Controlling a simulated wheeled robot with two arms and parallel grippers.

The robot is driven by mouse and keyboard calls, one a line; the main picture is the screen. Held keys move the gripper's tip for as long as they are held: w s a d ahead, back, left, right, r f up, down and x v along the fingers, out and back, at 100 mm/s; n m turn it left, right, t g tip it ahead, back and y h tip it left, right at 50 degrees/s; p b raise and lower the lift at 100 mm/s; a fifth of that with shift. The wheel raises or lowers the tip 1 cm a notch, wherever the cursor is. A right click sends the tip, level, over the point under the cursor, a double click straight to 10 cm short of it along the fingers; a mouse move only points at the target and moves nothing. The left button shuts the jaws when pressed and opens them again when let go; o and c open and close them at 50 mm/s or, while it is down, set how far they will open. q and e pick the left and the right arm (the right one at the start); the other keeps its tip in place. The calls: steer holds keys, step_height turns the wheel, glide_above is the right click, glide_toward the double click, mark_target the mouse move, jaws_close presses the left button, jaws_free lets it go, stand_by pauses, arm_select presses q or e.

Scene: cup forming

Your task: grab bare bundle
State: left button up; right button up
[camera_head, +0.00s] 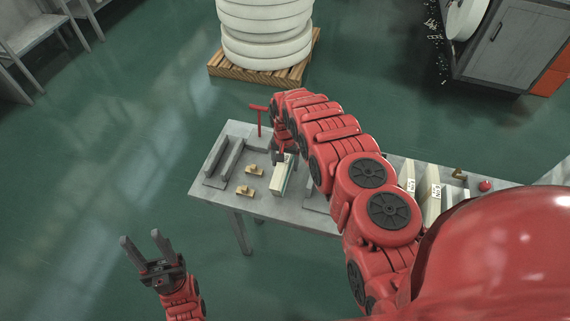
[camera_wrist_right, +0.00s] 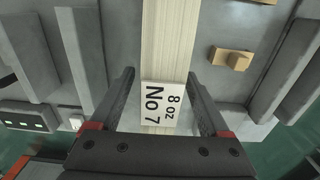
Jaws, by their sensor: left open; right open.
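A pale, cream-coloured bundle (camera_head: 284,178) lies on the grey table in the head view, below my right gripper (camera_head: 281,157). In the right wrist view the bundle (camera_wrist_right: 166,45) runs lengthwise between the two fingers of my right gripper (camera_wrist_right: 161,76). A white label (camera_wrist_right: 164,103) on it reads "8 oz No 7". The fingers are open on either side of the bundle, and I cannot tell whether they touch it. My left gripper (camera_head: 148,248) is open and empty, away from the table at the lower left.
Grey rails (camera_head: 231,157) and small wooden blocks (camera_head: 254,170) lie left of the bundle on the table (camera_head: 230,201). More labelled pale bundles (camera_head: 434,191) stand on the right part, near a red ball (camera_head: 485,186). White rolls (camera_head: 265,35) sit on a pallet (camera_head: 259,73) behind.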

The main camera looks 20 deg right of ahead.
steer(key=shift+f, duration=0.1)
jaws_close()
stand_by(0.4)
stand_by(1.0)
